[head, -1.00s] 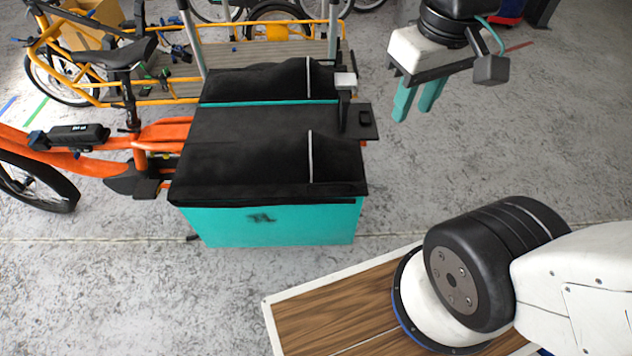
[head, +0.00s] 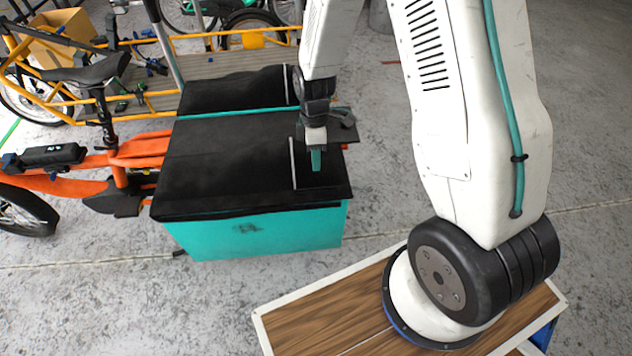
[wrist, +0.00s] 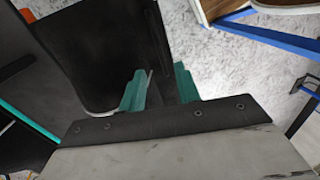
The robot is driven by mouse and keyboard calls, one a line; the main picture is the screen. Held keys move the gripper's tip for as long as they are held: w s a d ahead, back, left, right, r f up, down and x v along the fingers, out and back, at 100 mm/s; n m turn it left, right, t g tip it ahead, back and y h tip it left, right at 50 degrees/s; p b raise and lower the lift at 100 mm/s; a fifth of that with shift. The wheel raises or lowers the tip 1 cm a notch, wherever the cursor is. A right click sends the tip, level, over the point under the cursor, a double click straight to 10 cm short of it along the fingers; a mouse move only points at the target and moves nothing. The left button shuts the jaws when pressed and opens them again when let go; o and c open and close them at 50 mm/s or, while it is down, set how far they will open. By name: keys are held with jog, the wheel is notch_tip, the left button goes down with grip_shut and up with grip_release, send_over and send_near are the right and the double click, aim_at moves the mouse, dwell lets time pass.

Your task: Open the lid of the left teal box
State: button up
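A teal box (head: 255,236) with a black lid (head: 225,160) stands nearest me, beside the orange bike; its lid lies closed. A pale strip (head: 293,163) runs across the lid near its right end. A second black-lidded box (head: 235,92) stands behind it, with a teal edge showing between them. My gripper (head: 316,160) points down at the right end of the near lid, just right of the pale strip. In the wrist view its two teal fingers (wrist: 160,88) are apart, with dark surface showing between them. I cannot tell whether they touch the lid.
The orange cargo bike (head: 140,150) is at the left and a yellow one (head: 100,105) stands behind. My wooden-topped base is at lower right. Bare concrete floor (head: 90,290) lies in front of the near box.

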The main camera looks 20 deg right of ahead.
notch_tip(320, 180, down, 2)
jog(key=f, duration=0.1)
send_over(316, 194)
jog(key=shift+n, duration=0.3)
notch_tip(316, 194, down, 7)
jog(key=shift+r, duration=0.1)
grip_shut()
